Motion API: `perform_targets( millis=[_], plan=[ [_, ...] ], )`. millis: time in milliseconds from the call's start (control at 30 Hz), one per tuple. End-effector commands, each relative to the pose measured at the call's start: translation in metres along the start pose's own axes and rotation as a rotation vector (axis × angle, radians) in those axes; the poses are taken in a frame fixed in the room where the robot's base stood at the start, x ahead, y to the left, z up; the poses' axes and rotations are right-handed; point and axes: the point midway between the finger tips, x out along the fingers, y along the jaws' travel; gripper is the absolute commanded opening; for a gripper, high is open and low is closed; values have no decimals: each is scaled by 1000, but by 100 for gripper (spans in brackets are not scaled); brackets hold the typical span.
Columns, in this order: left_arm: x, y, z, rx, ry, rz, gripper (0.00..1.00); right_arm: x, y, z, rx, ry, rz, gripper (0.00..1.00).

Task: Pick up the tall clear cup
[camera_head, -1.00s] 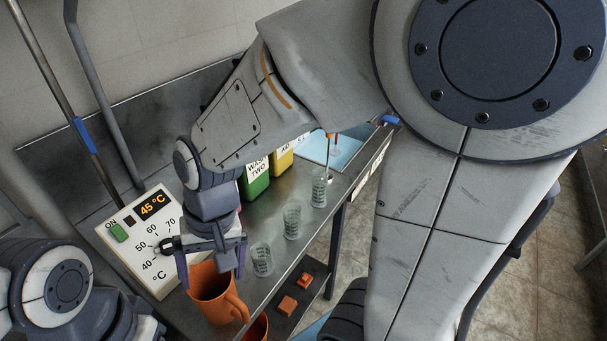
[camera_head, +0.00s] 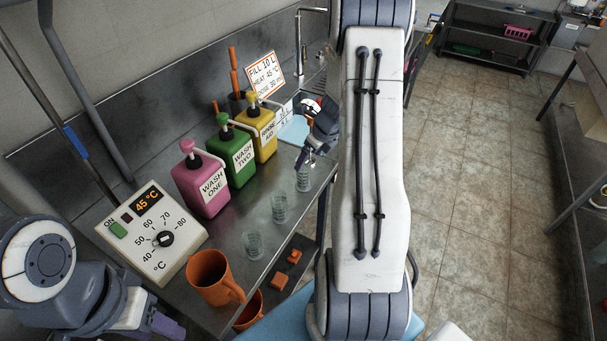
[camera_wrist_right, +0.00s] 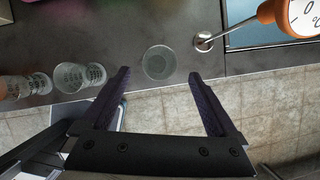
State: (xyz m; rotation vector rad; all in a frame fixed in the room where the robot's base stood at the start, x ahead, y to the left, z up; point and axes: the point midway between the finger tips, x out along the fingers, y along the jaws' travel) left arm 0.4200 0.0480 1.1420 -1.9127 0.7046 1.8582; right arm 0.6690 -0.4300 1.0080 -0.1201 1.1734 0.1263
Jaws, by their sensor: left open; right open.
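Several clear, marked cups stand in a row along the counter's front edge. The far one (camera_head: 303,180), which looks the tallest, is partly covered by my right gripper (camera_head: 311,158). In the right wrist view a lone clear cup (camera_wrist_right: 159,62) stands upright, seen from above, centred just beyond the tips of my open, empty right gripper (camera_wrist_right: 159,76). The middle cup (camera_head: 279,208) and near cup (camera_head: 253,244) are clear of it. My left gripper (camera_head: 160,325) is open, low at the bottom left, partly cut off, away from the cups.
Pink (camera_head: 200,185), green (camera_head: 231,155) and yellow (camera_head: 260,132) pump bottles stand behind the cups. A dial box (camera_head: 150,230) and orange jug (camera_head: 208,278) are nearer.

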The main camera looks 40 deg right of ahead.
Motion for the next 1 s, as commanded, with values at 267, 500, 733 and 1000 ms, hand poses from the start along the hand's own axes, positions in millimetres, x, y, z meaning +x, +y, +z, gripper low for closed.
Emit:
perform_targets(
  millis=[267, 500, 733, 1000],
  plan=[
    [3, 0, 0, 0, 0, 0, 50, 27, 2, 0, -4, 2, 3, 94],
    [6, 0, 0, 0, 0, 0, 50, 60, 1, 1, -4, 1, 2, 94],
    [6, 0, 0, 1, 0, 0, 50, 63, 0, 2, -7, 0, 0, 94],
    [6, 0, 0, 0, 0, 0, 50, 63, 1, 2, -6, 0, 1, 14]
  ],
)
